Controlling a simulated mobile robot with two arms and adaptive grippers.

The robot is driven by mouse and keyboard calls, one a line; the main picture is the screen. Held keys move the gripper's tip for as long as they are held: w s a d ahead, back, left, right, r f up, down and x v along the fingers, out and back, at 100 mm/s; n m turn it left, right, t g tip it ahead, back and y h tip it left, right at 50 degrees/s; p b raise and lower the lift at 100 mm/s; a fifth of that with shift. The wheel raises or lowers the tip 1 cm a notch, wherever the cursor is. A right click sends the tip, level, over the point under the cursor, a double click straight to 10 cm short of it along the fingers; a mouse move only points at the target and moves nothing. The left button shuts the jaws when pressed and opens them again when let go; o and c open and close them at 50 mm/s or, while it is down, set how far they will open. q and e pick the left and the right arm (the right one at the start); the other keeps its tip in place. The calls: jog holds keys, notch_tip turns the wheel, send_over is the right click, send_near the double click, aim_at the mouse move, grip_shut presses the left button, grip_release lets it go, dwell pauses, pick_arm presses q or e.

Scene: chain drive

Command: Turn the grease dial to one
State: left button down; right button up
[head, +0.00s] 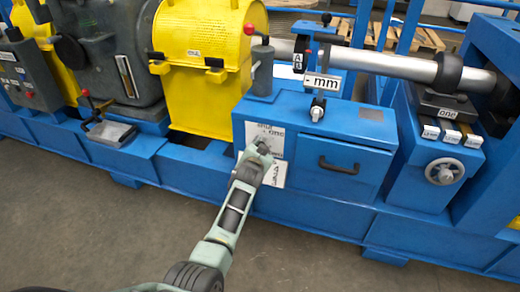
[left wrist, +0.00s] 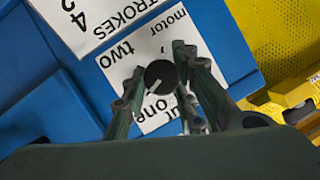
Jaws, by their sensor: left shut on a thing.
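The grease dial is a round black knob (left wrist: 161,76) with a white pointer mark, on a white label plate (left wrist: 143,125) with printed words, among them "one", "two" and "motor". In the left wrist view the words are upside down; the pointer mark slants to the lower left, with "one" below the knob and "two" above it to the left. My left gripper (left wrist: 160,85) has its fingers on both sides of the knob, shut on it. In the head view my left gripper (head: 262,149) is at the plate (head: 272,131) on the blue cabinet's front and hides the knob. My right gripper is not in view.
A second white plate reading "STROKES" (left wrist: 88,18) is beside the dial plate. The blue cabinet (head: 325,185) has a drawer with a black handle (head: 339,166). A yellow guard (head: 205,70) stands to the left, and a handwheel (head: 444,171) to the right. The floor in front is clear.

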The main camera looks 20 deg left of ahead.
pick_arm(q)
jog(key=c, duration=1.5)
grip_release()
jog(key=shift+d+f, duration=0.2)
jog(key=shift+d, duration=0.3)
jog(key=shift+a+r, duration=0.1)
jog(key=shift+a, duration=0.1)
jog(key=v, duration=1.2)
